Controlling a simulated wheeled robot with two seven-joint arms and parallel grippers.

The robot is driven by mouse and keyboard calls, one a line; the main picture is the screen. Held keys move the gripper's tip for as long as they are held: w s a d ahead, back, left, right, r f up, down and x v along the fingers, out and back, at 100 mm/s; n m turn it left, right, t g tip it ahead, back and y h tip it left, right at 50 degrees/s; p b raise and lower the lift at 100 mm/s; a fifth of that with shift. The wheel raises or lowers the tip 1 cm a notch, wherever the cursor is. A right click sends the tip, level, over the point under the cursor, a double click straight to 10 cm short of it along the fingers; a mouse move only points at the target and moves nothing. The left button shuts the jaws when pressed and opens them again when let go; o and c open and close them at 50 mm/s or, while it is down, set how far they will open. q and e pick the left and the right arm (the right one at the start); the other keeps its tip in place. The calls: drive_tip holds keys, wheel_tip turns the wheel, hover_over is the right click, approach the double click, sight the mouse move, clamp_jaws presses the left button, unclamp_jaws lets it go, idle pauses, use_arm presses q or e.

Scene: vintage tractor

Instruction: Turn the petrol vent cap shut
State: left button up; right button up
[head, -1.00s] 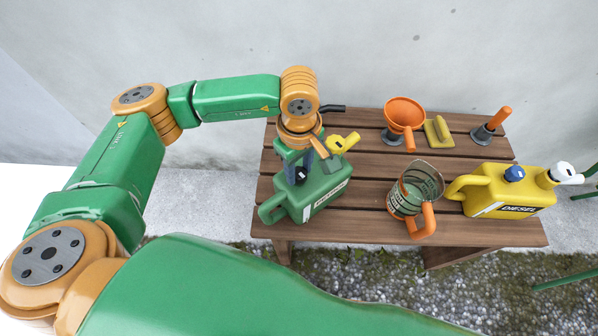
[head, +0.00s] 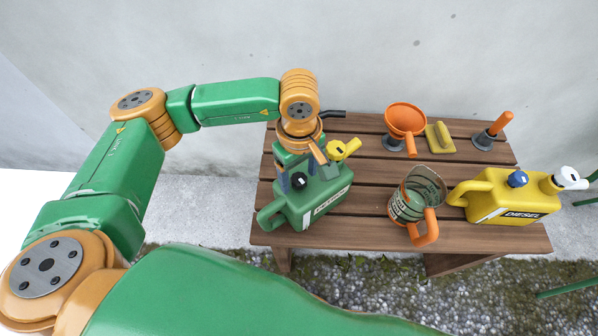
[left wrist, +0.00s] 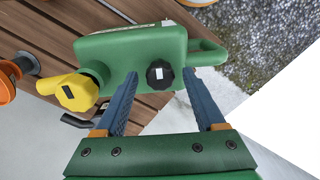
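The green petrol can (head: 318,200) stands at the left end of the bench, its black vent cap (head: 299,183) with a white mark on top. In the left wrist view the vent cap (left wrist: 160,74) lies between the ends of my two blue fingers, with a gap on each side. My left gripper (head: 296,178) is open and empty, reaching in at the can from behind. The can's yellow spout cap (left wrist: 77,92) is to the left in the wrist view; it also shows in the head view (head: 343,149). My right gripper is out of view.
On the slatted wooden bench (head: 362,205) stand an orange funnel (head: 404,118), a yellow block with a handle (head: 440,138), an orange-handled plunger-like tool (head: 492,132), a measuring jug (head: 408,204) and a yellow diesel can (head: 505,195). A grey wall rises behind.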

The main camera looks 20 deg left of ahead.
sight(299, 178)
use_arm(q)
drive_tip(key=shift+r, duration=0.1)
wheel_tip(299, 178, up, 7)
drive_tip(key=shift+f, duration=0.1)
idle(0.5)
